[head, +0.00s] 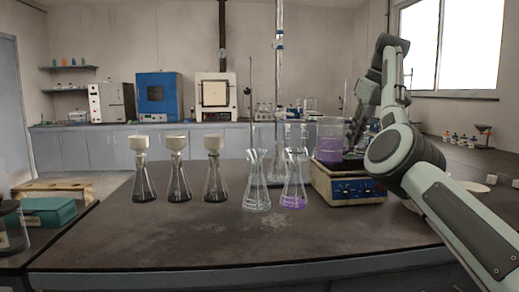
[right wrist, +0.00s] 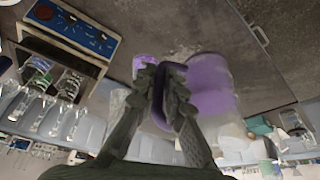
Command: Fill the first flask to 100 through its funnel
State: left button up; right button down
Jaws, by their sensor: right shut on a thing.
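In the right wrist view the fingers (right wrist: 165,85) close on a purple-tinted part of the beaker (right wrist: 211,84). Two clear flasks with flared glass tops stand on the bench: the left one (head: 257,190) looks empty, and the right one (head: 293,192) has a little purple liquid at its bottom. Three flasks with white funnels, such as this one (head: 213,180), stand further left with dark bottoms. Flask graduations are too small to read. My left gripper is out of view.
A blue-fronted hot plate (head: 350,187) stands just right of the clear flasks. A tall burette stand (head: 279,100) rises behind them. The dark bench (head: 190,240) is clear in front. A teal box (head: 47,211) is on the left table.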

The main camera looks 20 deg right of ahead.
aim_at(256, 155)
jog(key=i, duration=1)
jog(key=j, duration=0.55)
